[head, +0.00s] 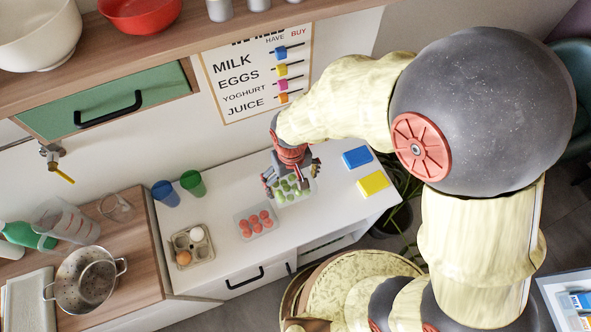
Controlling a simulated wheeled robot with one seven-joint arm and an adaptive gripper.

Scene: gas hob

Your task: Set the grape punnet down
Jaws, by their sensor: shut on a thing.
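The grape punnet (292,194) is a clear tray of green grapes. It shows over the white counter (224,200), in the middle of the head view. My gripper (288,184) comes down from above and is shut on the punnet. The fingers and the wrist cover part of the punnet's far and left sides. I cannot tell from this view whether the punnet's base touches the counter or hangs just above it.
A punnet of red fruit (256,224) stands close at the left. An egg tray (190,246), a blue cup (165,194) and a green cup (193,183) are further left. Blue (357,157) and yellow (373,183) blocks lie at the right. Counter around the blocks is clear.

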